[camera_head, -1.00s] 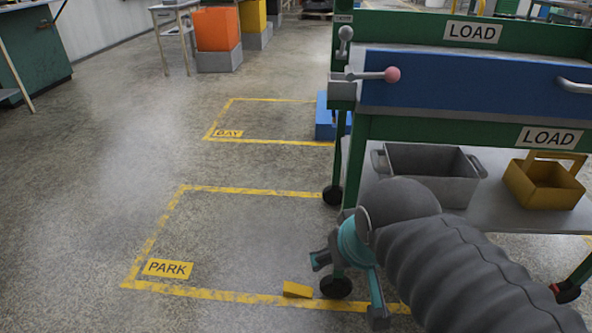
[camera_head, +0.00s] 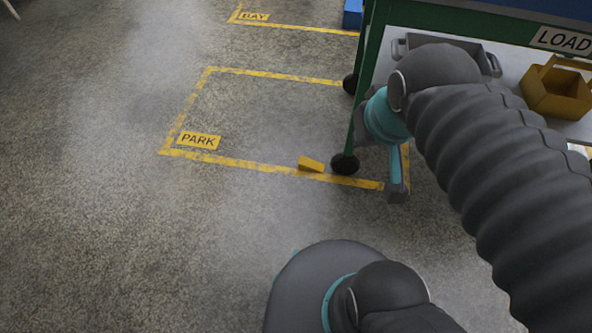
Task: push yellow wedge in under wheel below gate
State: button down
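The yellow wedge (camera_head: 311,164) lies on the floor on the yellow line, just left of the front black wheel (camera_head: 344,164). A small gap shows between the wedge and the wheel. The wheel is at the foot of a green leg of the cart; the blue gate (camera_head: 530,8) above is mostly cut off by the top edge. My gripper (camera_head: 378,165) hangs low, to the right of the wheel. Its grey fingers look apart, with nothing seen between them; one is partly hidden by the teal wrist.
The cart's lower shelf (camera_head: 400,24) holds a grey bin (camera_head: 460,50) and a yellow box (camera_head: 558,90), close to my arm. A yellow-taped area marked PARK (camera_head: 198,141) lies left of the wheel. The floor left of the wedge is clear.

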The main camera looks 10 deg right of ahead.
aim_at(305, 164)
jog(key=z, duration=0.8)
jog(key=k, duration=0.1)
jog(key=u, duration=1.5)
jog(key=i, duration=0.5)
jog(key=z, duration=0.7)
